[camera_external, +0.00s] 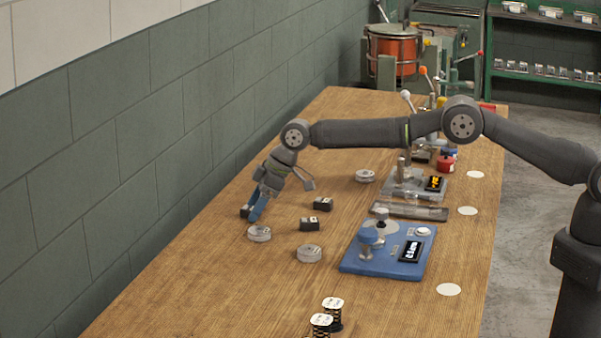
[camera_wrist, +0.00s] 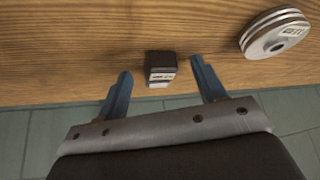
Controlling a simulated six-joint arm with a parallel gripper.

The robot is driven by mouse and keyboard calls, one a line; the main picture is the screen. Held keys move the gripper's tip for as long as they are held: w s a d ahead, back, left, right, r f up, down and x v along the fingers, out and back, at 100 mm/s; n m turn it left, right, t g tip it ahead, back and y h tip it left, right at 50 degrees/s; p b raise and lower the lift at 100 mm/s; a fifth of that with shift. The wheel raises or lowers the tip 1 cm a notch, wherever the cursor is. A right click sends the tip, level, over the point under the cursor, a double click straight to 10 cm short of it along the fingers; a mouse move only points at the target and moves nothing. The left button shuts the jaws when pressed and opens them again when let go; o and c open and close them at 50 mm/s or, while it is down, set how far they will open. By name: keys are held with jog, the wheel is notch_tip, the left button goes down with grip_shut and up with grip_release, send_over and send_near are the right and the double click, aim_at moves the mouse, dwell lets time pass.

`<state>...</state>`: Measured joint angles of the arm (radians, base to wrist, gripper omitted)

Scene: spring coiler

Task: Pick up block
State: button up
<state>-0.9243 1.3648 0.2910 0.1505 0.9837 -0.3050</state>
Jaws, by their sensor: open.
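A small black block (camera_wrist: 161,64) with a pale labelled face sits on the wooden table. In the wrist view it lies between and just ahead of the two blue fingertips of my gripper (camera_wrist: 160,82), with gaps on both sides. In the external view my gripper (camera_external: 255,205) is low near the wall-side edge of the table, and the block (camera_external: 245,211) is partly hidden behind the fingers. Two more black blocks stand to the right, one (camera_external: 323,204) farther back and one (camera_external: 309,223) nearer.
A silver disc (camera_external: 259,234) lies close to my gripper and also shows in the wrist view (camera_wrist: 275,34). Another disc (camera_external: 309,253) lies nearer the camera. A blue device (camera_external: 388,262) stands to the right. The wall (camera_external: 150,160) runs close along the table's left edge.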

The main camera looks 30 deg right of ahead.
grip_shut()
dwell(0.3)
